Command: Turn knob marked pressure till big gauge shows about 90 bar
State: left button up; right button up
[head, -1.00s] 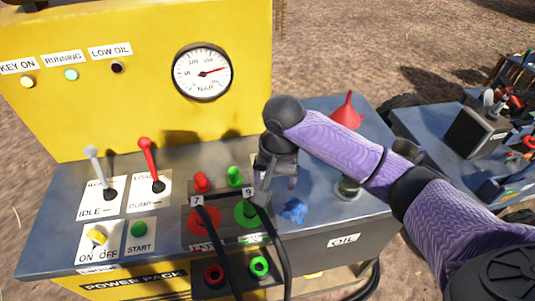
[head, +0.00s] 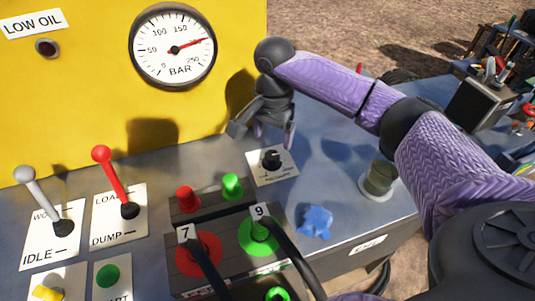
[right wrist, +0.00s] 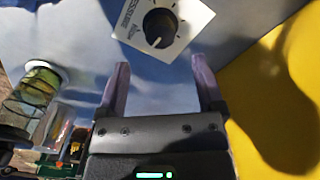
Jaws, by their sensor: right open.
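My right gripper (head: 264,130) is open and empty, above and behind the knob in the head view. In the wrist view its fingers (right wrist: 163,85) are apart, with the knob beyond their tips. My left gripper is not in view.
A red lever (head: 101,154) and a grey lever (head: 24,175) stand at left. Black hoses run from couplings 7 and 9 in front of the knob.

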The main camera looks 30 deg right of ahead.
aim_at(272, 155)
notch_tip(272, 155, down, 6)
jog(key=shift+r+b, duration=0.1)
jog(key=shift+b, duration=0.95)
jog(key=shift+f, duration=0.3)
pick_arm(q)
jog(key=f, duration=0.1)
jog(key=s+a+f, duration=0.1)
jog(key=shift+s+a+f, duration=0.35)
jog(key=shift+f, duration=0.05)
